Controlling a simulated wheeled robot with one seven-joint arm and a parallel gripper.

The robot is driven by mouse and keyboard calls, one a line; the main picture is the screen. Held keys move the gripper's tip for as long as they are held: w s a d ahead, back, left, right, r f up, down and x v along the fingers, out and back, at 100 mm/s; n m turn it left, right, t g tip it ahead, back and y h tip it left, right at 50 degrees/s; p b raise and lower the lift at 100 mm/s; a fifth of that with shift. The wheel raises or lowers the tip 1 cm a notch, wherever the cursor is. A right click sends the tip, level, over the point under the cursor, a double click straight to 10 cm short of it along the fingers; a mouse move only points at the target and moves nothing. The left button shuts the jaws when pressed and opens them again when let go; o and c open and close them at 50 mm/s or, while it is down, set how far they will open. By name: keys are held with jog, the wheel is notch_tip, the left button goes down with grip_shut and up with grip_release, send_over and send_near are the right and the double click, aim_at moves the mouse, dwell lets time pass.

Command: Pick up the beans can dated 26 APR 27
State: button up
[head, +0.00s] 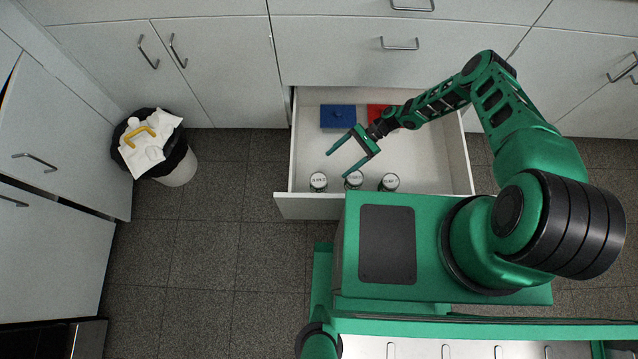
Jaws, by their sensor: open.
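Three cans with pale lids stand in a row along the front of an open drawer: a left can (318,181), a middle can (354,178) and a right can (389,182). Each lid has dark print, too small to read, so I cannot tell which one is dated 26 APR 27. My gripper (338,162) is open and empty over the drawer, its fingers pointing left. It appears just behind the left and middle cans in the picture. Its height above them is unclear.
The open white drawer (283,207) also holds a blue box (338,116) and a red item (377,111) at the back, partly behind my arm. A filled bin (178,170) stands at left. Tiled floor (205,260) is clear between bin and drawer.

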aim_at(321, 178)
jog(key=x, duration=1)
jog(key=shift+d+f, duration=0.1)
jog(key=shift+f, duration=0.1)
jog(key=c, duration=1.9)
